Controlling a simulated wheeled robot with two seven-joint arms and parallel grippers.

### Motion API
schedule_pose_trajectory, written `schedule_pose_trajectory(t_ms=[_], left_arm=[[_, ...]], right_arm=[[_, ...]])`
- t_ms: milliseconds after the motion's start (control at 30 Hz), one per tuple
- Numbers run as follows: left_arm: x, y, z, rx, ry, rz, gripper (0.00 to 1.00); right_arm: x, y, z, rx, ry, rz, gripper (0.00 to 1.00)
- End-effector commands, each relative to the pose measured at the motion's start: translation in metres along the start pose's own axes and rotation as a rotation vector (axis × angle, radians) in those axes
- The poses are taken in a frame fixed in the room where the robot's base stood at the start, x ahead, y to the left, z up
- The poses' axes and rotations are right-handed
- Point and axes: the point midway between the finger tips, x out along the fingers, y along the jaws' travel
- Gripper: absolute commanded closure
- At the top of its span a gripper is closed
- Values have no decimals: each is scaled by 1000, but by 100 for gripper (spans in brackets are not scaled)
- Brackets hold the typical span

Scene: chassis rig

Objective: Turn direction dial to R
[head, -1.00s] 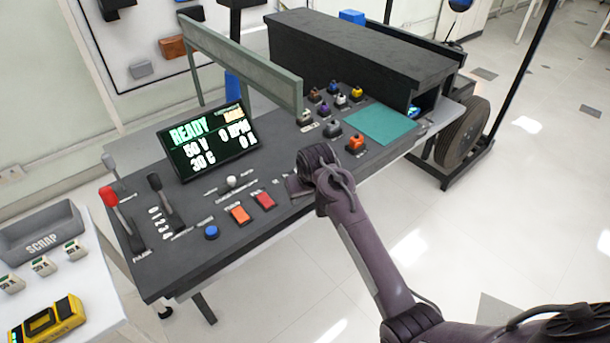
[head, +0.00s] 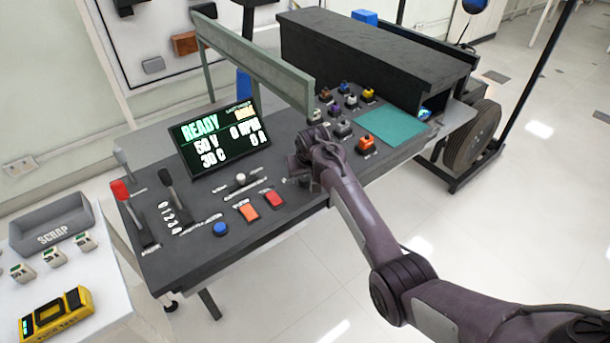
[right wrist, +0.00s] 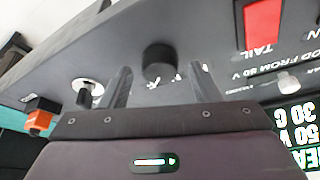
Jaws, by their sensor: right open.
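The direction dial appears to be the round black knob (right wrist: 158,62) on the dark console, with small white marks beside it that I cannot read. In the right wrist view it lies between and just beyond the two fingertips of my right gripper (right wrist: 160,78). The fingers are spread apart and hold nothing. I cannot tell whether either finger touches the knob. In the head view my right gripper (head: 303,168) is over the front part of the console (head: 205,265), and it hides the knob there. My left gripper is not in view.
The red TAIL switch (right wrist: 262,24) and a white-tipped lever (head: 241,179) are close by. An orange button block (head: 367,144) and several coloured blocks are to the right.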

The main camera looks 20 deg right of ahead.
Motion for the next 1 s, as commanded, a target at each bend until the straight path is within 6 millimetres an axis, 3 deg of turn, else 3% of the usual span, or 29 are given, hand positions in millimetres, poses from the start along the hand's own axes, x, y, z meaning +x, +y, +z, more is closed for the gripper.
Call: schedule_pose_trajectory(t_ms=[333, 667, 1000], left_arm=[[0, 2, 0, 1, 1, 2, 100], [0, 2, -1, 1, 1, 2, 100], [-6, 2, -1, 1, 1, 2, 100]], right_arm=[[4, 0, 0, 0, 2, 0, 43], [4, 0, 0, 0, 1, 0, 87], [3, 1, -1, -45, 0, -19, 88]])
